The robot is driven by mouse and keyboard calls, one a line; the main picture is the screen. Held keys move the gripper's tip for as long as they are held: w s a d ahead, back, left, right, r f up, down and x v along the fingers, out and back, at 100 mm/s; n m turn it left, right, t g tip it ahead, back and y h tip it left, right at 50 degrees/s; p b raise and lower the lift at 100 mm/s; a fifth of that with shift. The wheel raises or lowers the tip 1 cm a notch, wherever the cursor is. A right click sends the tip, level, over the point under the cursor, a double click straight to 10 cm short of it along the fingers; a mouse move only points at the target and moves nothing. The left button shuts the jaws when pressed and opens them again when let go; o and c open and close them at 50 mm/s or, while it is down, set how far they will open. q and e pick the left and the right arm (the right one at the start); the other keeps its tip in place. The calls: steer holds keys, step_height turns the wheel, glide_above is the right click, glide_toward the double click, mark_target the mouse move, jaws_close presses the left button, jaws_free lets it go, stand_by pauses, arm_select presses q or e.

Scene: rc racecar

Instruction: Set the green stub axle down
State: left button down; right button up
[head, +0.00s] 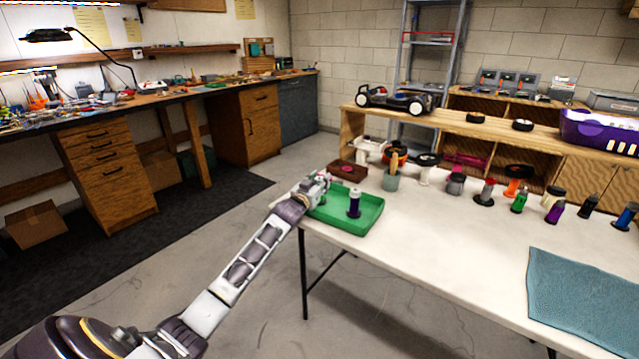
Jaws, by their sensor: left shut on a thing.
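My left gripper (320,186) reaches in from the lower left to the left edge of the green tray (330,219) at the table's near left corner. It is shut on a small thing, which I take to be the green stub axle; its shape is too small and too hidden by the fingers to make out. A dark purple and white part (354,203) stands upright in the tray, to the right of the gripper and apart from it. My right gripper is not in view.
Several coloured parts, one a green bottle-shaped part (519,201), line the table's back. A teal mat (583,296) lies at right. A car (398,100) sits on the shelf. The table's middle is clear.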

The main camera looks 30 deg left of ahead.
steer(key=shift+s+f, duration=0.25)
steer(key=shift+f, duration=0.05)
arm_select(q)
steer(key=c, duration=1)
jaws_free()
steer(key=shift+r, duration=0.1)
steer(key=shift+s+d, duration=0.1)
steer(key=shift+s, duration=0.7)
steer(key=shift+s+d+p, duration=0.15)
steer(key=shift+s+p, duration=0.25)
steer(key=shift+s, duration=0.55)
steer(key=shift+s+d, duration=0.1)
steer(key=shift+s, duration=0.9)
steer(key=shift+s+d+p, duration=0.15)
steer(key=shift+s+p, duration=0.15)
steer(key=shift+s, duration=0.7)
steer(key=shift+s+d+p, duration=0.1)
steer(key=shift+s+p, duration=0.15)
steer(key=shift+s, duration=0.75)
steer(key=shift+s+d, duration=0.15)
steer(key=shift+s, duration=1.05)
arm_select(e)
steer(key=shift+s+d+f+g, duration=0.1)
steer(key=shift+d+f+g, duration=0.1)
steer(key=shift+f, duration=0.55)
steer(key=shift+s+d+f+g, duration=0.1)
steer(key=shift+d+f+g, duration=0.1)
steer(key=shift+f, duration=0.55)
